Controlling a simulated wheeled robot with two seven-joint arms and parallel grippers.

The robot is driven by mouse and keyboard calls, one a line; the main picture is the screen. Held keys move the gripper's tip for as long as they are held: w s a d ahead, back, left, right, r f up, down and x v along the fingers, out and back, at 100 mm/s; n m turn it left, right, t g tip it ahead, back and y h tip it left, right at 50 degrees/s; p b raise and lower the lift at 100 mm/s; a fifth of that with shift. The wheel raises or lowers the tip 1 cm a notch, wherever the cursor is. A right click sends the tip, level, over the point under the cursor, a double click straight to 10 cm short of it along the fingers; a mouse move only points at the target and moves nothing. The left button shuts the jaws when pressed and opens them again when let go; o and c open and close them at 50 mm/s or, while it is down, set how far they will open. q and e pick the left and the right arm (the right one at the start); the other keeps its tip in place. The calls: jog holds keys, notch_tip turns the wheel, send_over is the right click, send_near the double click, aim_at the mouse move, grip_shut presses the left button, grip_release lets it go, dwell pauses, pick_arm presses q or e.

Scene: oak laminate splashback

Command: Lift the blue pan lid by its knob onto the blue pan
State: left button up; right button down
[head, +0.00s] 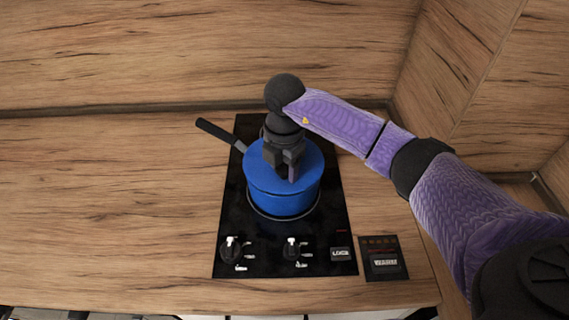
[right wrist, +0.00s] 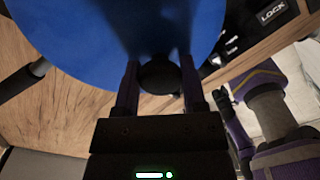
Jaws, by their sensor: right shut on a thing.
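The blue pan (head: 283,206) stands on the black hob, its dark handle (head: 217,133) pointing to the back left. The blue lid (head: 262,180) lies level over the pan's top and covers its opening; I cannot tell whether its rim touches all the way round. My right gripper (head: 285,172) points down over the lid, shut on the dark round knob (right wrist: 159,75), which shows between the fingers in the right wrist view. The lid (right wrist: 70,35) fills the upper left there. The knob is mostly hidden by the gripper in the head view.
The black hob (head: 232,215) has two knobs (head: 232,248) and a "LOCK" label (head: 341,254) at its front. A small dark panel (head: 383,262) lies to its right. The wooden worktop (head: 110,210) is clear on the left. Wooden walls stand behind and right.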

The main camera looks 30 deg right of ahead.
pick_arm(q)
jog(key=shift+d, duration=0.35)
pick_arm(e)
jog(key=shift+f, duration=0.3)
pick_arm(q)
jog(key=shift+a, duration=0.2)
jog(key=shift+a, duration=0.25)
jog(key=shift+d, duration=0.25)
pick_arm(e)
jog(key=shift+f, duration=0.2)
pick_arm(q)
jog(key=shift+d, duration=0.2)
pick_arm(e)
jog(key=shift+c, duration=0.3)
grip_release()
